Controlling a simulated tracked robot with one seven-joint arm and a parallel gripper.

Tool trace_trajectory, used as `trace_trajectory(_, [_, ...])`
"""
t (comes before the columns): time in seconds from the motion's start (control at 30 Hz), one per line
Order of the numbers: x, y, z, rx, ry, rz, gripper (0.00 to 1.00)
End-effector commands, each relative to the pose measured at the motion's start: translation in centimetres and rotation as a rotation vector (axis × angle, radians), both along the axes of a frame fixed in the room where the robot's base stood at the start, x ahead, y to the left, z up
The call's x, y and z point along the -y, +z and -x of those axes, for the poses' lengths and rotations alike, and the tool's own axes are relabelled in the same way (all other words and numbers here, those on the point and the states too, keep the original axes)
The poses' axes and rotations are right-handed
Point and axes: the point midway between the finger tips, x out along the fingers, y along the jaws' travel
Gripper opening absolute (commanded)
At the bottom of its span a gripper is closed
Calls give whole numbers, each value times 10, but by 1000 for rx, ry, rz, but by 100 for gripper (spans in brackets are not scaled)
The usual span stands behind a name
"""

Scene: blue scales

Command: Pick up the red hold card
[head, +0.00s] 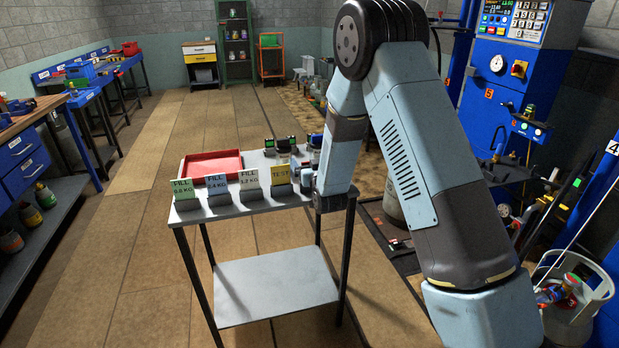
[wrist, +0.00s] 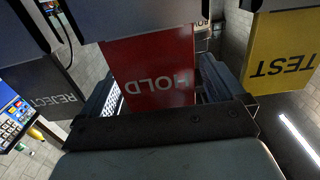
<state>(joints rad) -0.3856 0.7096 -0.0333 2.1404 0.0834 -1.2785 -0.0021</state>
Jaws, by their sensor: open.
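The red hold card (wrist: 150,68) stands in a grey holder (wrist: 140,15) in the wrist view, where its lettering appears upside down. My gripper (wrist: 158,88) is open, with one finger on each side of the card. The card lies between the fingers, and I cannot tell whether either finger touches it. In the head view the arm hides the hold card and most of my gripper at the right end of the card row.
The yellow test card (wrist: 283,52) and grey reject card (wrist: 55,88) stand on either side. The small grey table (head: 237,209) also bears several fill cards (head: 216,183), a red tray (head: 212,165) and small devices at the back.

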Motion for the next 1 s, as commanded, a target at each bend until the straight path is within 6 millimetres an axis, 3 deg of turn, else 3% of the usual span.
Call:
trace_trajectory(0.07, [0,0,0,0,0,0,96])
trace_trajectory(0.63, [0,0,1,0,0,0,42])
trace_trajectory(1.0, [0,8,0,2,0,-1,41])
